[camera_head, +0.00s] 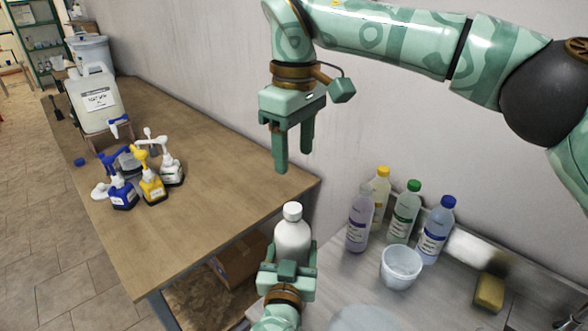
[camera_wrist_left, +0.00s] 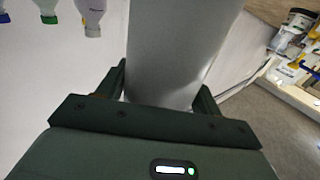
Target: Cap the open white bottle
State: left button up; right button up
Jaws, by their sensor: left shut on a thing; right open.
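A white bottle (camera_head: 292,240) stands upright in my left gripper (camera_head: 288,268), in front of the wooden table's near corner. Its narrow top is white too; I cannot tell whether that is a cap or a bare neck. In the left wrist view the bottle's pale body (camera_wrist_left: 172,50) fills the space between the fingers of my left gripper (camera_wrist_left: 163,90), and its top is out of frame. My right gripper (camera_head: 294,160) is open and empty, fingers pointing down, above the bottle. A small blue cap (camera_head: 80,162) lies on the table; I see no loose white cap.
Pump bottles, one of them yellow (camera_head: 153,190), and a white canister (camera_head: 97,102) stand on the wooden table (camera_head: 215,150). Several colour-capped bottles, one green-capped (camera_head: 404,215), a clear tub (camera_head: 400,268) and a sponge (camera_head: 489,293) occupy the grey counter at right. The table's middle is clear.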

jog(key=shift+r, duration=0.4)
pick_arm(q)
jog(key=o, duration=2)
jog(key=shift+c, duration=0.2)
jog(key=shift+s+a, duration=0.1)
jog(key=shift+s, duration=0.5)
jog(key=s+a+p, duration=0.2)
jog(key=s, duration=1.3)
jog(key=shift+p, duration=0.4)
pick_arm(e)
jog(key=r, duration=0.3)
jog(key=shift+s+r, duration=0.1)
jog(key=shift+s, duration=0.1)
